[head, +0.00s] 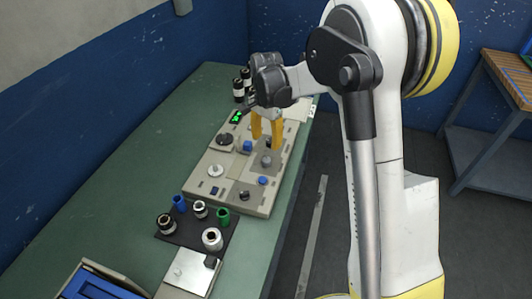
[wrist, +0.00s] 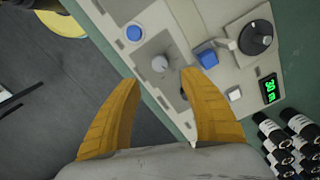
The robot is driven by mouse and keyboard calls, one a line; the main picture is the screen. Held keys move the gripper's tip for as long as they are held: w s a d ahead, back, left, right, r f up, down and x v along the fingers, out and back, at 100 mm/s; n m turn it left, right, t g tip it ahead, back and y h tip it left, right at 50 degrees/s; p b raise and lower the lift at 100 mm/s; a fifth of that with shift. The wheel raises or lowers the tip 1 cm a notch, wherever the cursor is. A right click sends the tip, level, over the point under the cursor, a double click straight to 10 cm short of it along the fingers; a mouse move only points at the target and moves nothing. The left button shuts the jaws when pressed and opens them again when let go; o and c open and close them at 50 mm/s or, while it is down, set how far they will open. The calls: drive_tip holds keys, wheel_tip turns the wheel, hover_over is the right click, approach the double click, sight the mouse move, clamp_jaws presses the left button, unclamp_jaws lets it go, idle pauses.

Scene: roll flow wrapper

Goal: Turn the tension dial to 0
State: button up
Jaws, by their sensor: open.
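The control panel (head: 200,181) is a beige machine top with several knobs. A grey knob (head: 266,160) on a grey plate is closest to my gripper; it also shows in the wrist view (wrist: 163,62) just beyond and between the fingertips. A black disc dial (head: 226,140) sits near the green display and shows in the wrist view (wrist: 257,37) too. No label is readable, so I cannot tell which is the tension dial. My gripper (head: 266,137) has its yellow fingers apart, pointing down above the panel, empty; both fingers also show in the wrist view (wrist: 160,78).
A blue block (head: 247,146), a blue button (head: 262,181), a white round knob (head: 215,171) and a black knob (head: 244,195) stand nearby. The green display (wrist: 268,88) seems to read 30. Dark rolls (wrist: 285,140) stand beside the panel. A black mat (head: 183,231) holds several cylindrical parts.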

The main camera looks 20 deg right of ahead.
sight(266, 160)
wheel_tip(266, 160, down, 10)
drive_tip(key=b, duration=0.3)
drive_tip(key=shift+r, duration=0.1)
clamp_jaws()
